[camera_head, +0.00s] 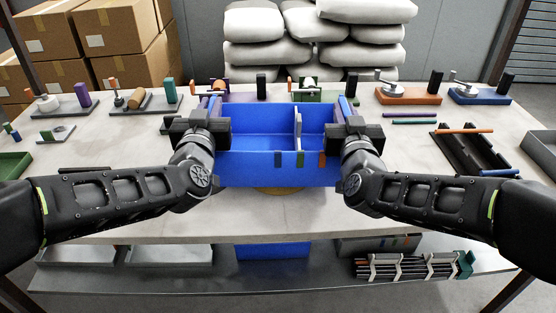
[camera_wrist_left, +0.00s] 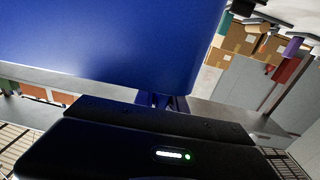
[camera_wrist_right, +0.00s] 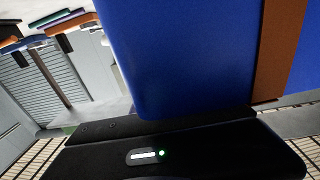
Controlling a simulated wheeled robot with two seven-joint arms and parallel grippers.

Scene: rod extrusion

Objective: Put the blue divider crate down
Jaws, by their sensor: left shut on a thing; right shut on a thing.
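The blue divider crate (camera_head: 250,168) is in the middle of the head view, open at the top, with a grey-white divider (camera_head: 298,130) splitting it into a wider left and a narrower right part. Its inside looks empty. My left gripper (camera_head: 213,132) is shut on its left end and my right gripper (camera_head: 343,132) on its right end. The crate looks level and appears above the table (camera_head: 130,200); the gap under it cannot be judged. Its blue wall fills much of the left wrist view (camera_wrist_left: 110,40) and the right wrist view (camera_wrist_right: 180,55).
Fixtures stand behind the crate, including an orange-based one (camera_head: 408,98) and a blue-based one (camera_head: 480,97). A black rack (camera_head: 470,150) lies at right, a green bin (camera_head: 14,165) at left. A brownish round patch (camera_head: 280,191) shows below the crate. The front table area is clear.

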